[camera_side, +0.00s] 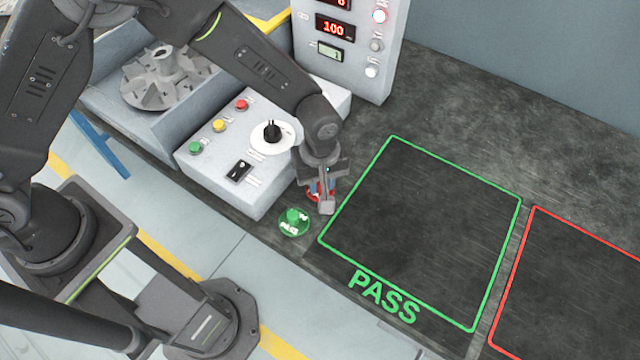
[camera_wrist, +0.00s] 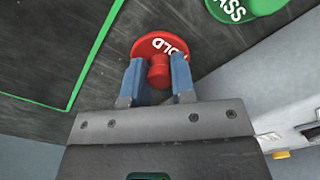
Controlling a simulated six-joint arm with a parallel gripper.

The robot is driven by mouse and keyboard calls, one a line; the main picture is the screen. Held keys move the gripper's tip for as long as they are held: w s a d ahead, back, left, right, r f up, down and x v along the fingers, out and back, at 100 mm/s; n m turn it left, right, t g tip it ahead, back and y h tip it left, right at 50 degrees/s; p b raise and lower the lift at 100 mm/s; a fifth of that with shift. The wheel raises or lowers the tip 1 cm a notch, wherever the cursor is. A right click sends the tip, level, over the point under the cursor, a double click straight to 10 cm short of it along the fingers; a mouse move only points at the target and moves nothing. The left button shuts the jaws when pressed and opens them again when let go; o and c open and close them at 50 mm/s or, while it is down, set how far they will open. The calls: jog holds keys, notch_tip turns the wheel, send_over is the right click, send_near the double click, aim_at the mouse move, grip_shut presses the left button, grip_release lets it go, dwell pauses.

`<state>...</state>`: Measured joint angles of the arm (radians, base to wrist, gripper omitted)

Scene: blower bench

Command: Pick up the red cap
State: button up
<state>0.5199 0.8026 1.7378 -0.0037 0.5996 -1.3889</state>
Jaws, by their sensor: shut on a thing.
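The red cap is a round disc with a knob and white letters that read as part of "HOLD". It shows in the wrist view (camera_wrist: 159,46), with its knob between the two blue fingers of my gripper (camera_wrist: 158,84). My gripper is shut on the knob. In the side view my gripper (camera_side: 322,196) is low over the bench, and the red cap (camera_side: 313,197) is mostly hidden behind its fingers. I cannot tell whether the cap touches the bench.
A green PASS cap (camera_side: 294,222) lies close by, left of my gripper. The green PASS square (camera_side: 420,230) on the bench is empty. A red outlined area (camera_side: 580,290) lies further right.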

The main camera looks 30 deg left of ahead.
jog(key=shift+c, duration=1.2)
